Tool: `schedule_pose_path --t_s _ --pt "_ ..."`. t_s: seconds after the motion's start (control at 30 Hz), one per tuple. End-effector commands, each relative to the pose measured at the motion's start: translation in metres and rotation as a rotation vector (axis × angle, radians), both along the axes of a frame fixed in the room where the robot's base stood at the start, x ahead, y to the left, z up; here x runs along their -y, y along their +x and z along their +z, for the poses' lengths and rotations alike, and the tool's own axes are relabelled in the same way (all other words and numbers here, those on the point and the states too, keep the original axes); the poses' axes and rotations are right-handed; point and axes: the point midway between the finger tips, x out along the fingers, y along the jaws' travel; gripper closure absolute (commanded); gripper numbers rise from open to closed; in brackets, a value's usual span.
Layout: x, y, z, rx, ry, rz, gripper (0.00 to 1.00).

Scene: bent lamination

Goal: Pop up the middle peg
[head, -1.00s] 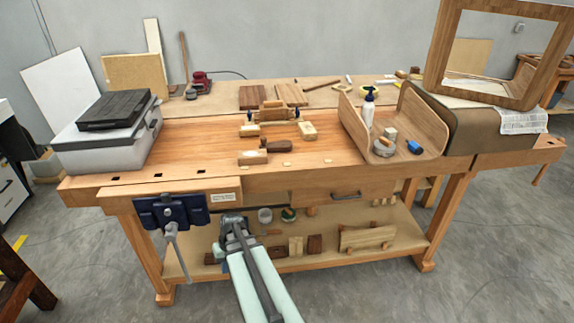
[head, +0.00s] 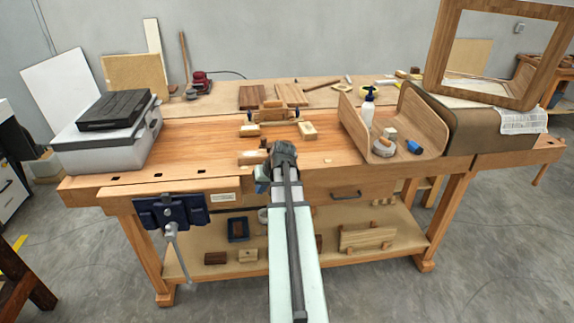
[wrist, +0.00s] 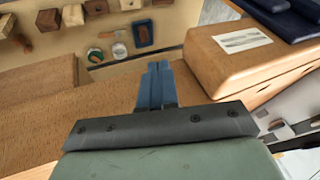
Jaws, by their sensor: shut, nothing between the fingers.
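The bench top (head: 205,150) carries a row of pale pegs along its front. One small pale peg (head: 328,160) shows right of my arm, low in the top. The middle peg, seen earlier left of that one, is hidden behind my gripper and wrist. My gripper (head: 261,186) is at the bench's front edge; its blue fingers are partly hidden by the wrist. In the wrist view the blue fingers (wrist: 155,82) are together with nothing between them, over the bench's front side. I cannot tell whether they touch the wood. No peg shows in the wrist view.
A blue vise (head: 172,212) is on the bench front at left. A curved wooden tray (head: 350,130) with a bottle stands right. The lower shelf (wrist: 70,60) holds several small items.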

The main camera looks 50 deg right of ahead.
Motion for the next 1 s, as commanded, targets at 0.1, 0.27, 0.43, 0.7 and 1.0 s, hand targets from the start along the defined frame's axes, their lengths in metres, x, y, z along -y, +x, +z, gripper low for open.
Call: schedule_pose_path --t_s 0.1,0.27,0.43,0.7,1.0 --pt "0.029 -0.008 0.035 0.049 -0.024 -0.036 1.00" --pt "0.066 -0.020 0.081 0.123 -0.047 -0.095 1.00" --pt "0.103 -0.025 0.124 0.208 -0.036 -0.177 1.00" --pt "0.136 -0.020 0.156 0.302 0.023 -0.285 1.00" --pt "0.139 -0.020 0.159 0.316 0.035 -0.301 1.00"
